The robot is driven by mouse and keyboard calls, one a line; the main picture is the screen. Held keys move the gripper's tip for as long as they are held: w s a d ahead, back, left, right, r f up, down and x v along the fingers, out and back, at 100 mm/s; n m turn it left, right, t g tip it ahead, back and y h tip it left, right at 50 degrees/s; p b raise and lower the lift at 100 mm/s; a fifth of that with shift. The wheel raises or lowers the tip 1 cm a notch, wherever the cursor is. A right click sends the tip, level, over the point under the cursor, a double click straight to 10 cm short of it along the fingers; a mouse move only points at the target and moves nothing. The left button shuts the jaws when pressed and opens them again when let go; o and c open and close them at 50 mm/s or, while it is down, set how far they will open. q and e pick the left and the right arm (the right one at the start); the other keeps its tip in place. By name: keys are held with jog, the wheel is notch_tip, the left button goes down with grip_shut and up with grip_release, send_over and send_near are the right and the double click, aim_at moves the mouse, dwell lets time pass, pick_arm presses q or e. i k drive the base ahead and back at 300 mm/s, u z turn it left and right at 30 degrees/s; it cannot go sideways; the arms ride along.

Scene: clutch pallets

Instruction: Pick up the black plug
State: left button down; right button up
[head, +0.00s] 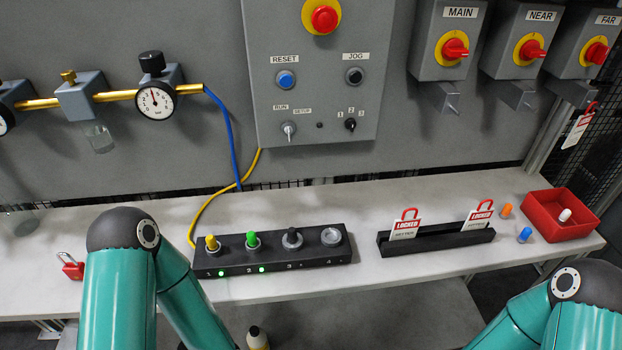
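The black plug (292,236) stands upright in the third position of a black socket block (318,264) on the bench. Green lights glow by positions 1 and 2; none glows by 3. Only teal links of my arms show, at the lower left and lower right. Both grippers are outside the picture.
Orange (505,210) and blue (525,234) pieces lie by a red tray (587,206) with a white piece inside. A red padlock (70,266) lies at left. The grey control panel (318,100) stands behind.

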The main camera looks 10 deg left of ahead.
aim_at(292, 232)
jog(key=z, duration=1.1)
jog(key=i, duration=0.15)
jog(key=u, duration=3)
jog(key=k, duration=1.7)
jog(key=z, duration=0.25)
jog(key=i, duration=1)
jog(key=z, duration=0.05)
